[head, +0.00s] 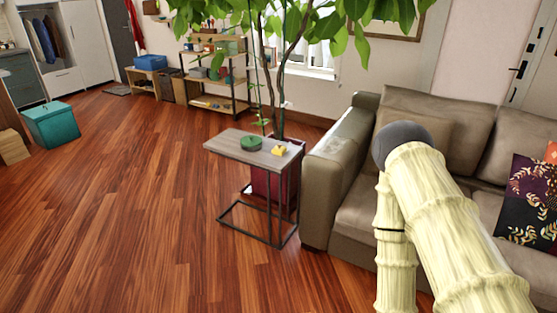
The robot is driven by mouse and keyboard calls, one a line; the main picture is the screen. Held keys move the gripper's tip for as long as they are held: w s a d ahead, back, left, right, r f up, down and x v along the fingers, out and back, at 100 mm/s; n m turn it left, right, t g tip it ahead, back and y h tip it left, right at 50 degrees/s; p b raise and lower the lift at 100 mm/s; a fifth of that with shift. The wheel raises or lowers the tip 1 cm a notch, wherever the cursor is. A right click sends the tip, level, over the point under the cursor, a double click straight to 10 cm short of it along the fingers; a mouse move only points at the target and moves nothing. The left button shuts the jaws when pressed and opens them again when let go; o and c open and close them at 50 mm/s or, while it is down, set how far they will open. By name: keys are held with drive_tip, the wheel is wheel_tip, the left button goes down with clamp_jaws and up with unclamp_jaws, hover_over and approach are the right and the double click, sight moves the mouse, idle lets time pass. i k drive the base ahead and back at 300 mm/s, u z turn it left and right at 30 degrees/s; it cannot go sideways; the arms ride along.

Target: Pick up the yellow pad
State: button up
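A small yellow thing, which looks like the yellow pad (278,151), lies on top of the small side table (238,144) near its right end. It is too small in the picture to make out its details. A pale, ridged part of my arm with a dark grey rounded end rises at the lower right, in front of the sofa. My gripper does not show.
A grey-brown sofa (325,162) stands close to the right of the side table. A dark red planter (262,184) with a leafy tree is behind the table. The wooden floor (130,210) left of the table is clear. A teal box (52,126) sits far left.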

sight(280, 151)
drive_tip(key=u, duration=0.65)
drive_tip(key=i, duration=0.55)
drive_tip(key=u, duration=0.85)
drive_tip(key=i, duration=1)
drive_tip(key=z, duration=0.5)
drive_tip(key=i, duration=0.9)
drive_tip(key=z, duration=0.85)
